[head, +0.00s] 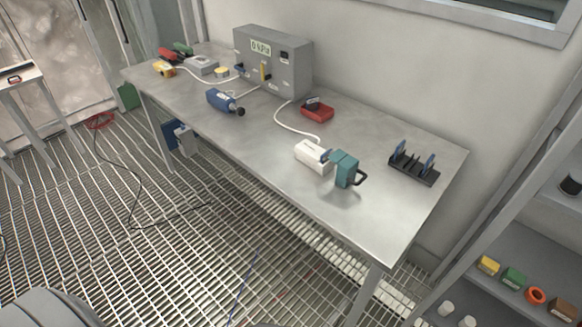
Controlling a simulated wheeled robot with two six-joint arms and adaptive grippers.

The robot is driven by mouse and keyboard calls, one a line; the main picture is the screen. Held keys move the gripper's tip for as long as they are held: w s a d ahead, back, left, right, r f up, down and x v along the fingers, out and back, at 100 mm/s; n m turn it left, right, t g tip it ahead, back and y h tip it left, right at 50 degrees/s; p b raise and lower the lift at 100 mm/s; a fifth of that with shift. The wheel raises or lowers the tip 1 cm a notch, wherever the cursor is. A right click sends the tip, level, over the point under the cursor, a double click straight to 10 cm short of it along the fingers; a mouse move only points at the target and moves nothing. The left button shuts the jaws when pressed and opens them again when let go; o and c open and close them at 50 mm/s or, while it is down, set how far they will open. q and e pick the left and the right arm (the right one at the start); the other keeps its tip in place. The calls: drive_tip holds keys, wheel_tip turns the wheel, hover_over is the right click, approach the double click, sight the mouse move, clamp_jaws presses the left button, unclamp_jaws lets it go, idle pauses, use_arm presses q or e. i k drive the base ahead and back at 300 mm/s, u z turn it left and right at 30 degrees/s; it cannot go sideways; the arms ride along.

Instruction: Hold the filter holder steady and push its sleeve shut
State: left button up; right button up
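I cannot tell for certain which part is the filter holder. A white block (311,156) on the steel table has a blue piece at its right end, next to a teal block (345,169) with a black handle. Whether the white and teal blocks touch or a gap stands between them is too small to tell. A blue cylinder-like device (220,100) with a black knob lies further left near the table's front edge. Neither of my grippers shows in the head view.
The steel table (370,219) has free room at its front right. A grey box with a display (272,61) stands at the back, cabled to the white block. A red tray (317,110) and a black rack (414,168) also stand there. Shelves (494,293) flank the right.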

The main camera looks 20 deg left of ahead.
sight(347, 166)
drive_tip(key=u, duration=0.85)
drive_tip(key=k, duration=1.15)
drive_tip(key=u, duration=1)
drive_tip(key=i, duration=1.05)
drive_tip(key=z, duration=0.55)
drive_tip(key=i, duration=0.9)
drive_tip(key=z, duration=1.35)
drive_tip(key=i, duration=0.55)
drive_tip(key=z, duration=0.6)
